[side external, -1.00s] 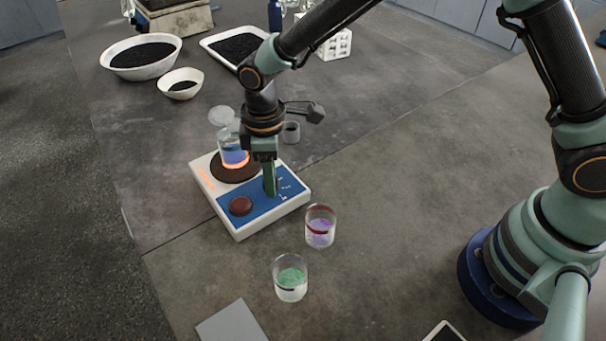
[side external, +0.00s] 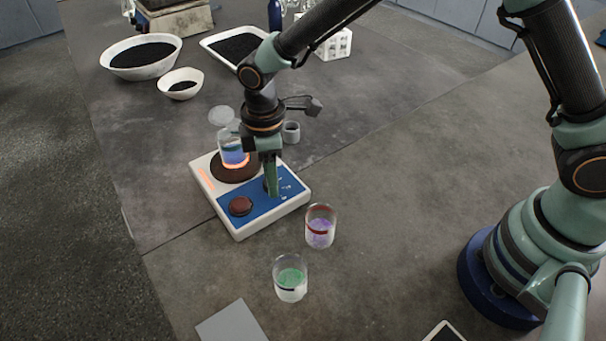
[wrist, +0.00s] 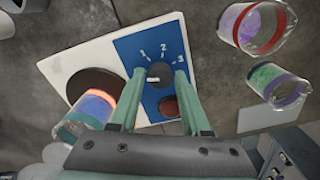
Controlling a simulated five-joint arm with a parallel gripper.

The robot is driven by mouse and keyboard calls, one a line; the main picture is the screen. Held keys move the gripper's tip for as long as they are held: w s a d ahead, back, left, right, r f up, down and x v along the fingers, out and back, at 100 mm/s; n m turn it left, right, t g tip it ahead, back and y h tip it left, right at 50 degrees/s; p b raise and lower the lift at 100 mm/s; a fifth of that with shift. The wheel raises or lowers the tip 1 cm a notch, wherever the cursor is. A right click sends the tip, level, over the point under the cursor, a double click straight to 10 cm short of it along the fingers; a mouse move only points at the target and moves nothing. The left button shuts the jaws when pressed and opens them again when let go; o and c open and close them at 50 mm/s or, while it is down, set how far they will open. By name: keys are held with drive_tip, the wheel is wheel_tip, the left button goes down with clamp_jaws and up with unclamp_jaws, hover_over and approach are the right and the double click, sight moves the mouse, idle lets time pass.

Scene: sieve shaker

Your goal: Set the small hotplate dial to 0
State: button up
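The hotplate (side external: 233,233) is a white box with a blue control panel (wrist: 148,101). Its small dark dial (wrist: 160,72) sits on that panel, with the marks 1, 2 and 3 around its far side. The dial's white pointer line points left in the wrist view, left of and below the 1. No 0 mark can be seen; my left finger covers the panel there. My gripper (wrist: 160,75) is down over the panel, one finger on each side of the dial, and appears closed against its edges. In the side view my gripper (side external: 271,191) hides the dial.
Beakers with purple (side external: 320,228) and green (side external: 290,279) contents stand close to the hotplate's front.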

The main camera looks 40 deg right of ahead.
drive_tip(key=shift+o, duration=0.9)
wheel_tip(320, 180, up, 12)
drive_tip(key=shift+r, duration=0.1)
drive_tip(key=s+d+r+m+t, duration=0.2)
drive_tip(key=s+d+m, duration=0.1)
drive_tip(key=d, duration=0.4)
drive_tip(key=s+d+r+m+t, duration=0.1)
drive_tip(key=s+d+r+m, duration=0.2)
drive_tip(key=d+m, duration=0.3)
drive_tip(key=s+d+r+m+t, duration=0.2)
drive_tip(key=s+d+m, duration=0.2)
drive_tip(key=d, duration=0.6)
drive_tip(key=shift+s+d+r+m+t, duration=0.15)
drive_tip(key=shift+s+r+m+t, duration=0.15)
drive_tip(key=shift+r+m, duration=0.1)
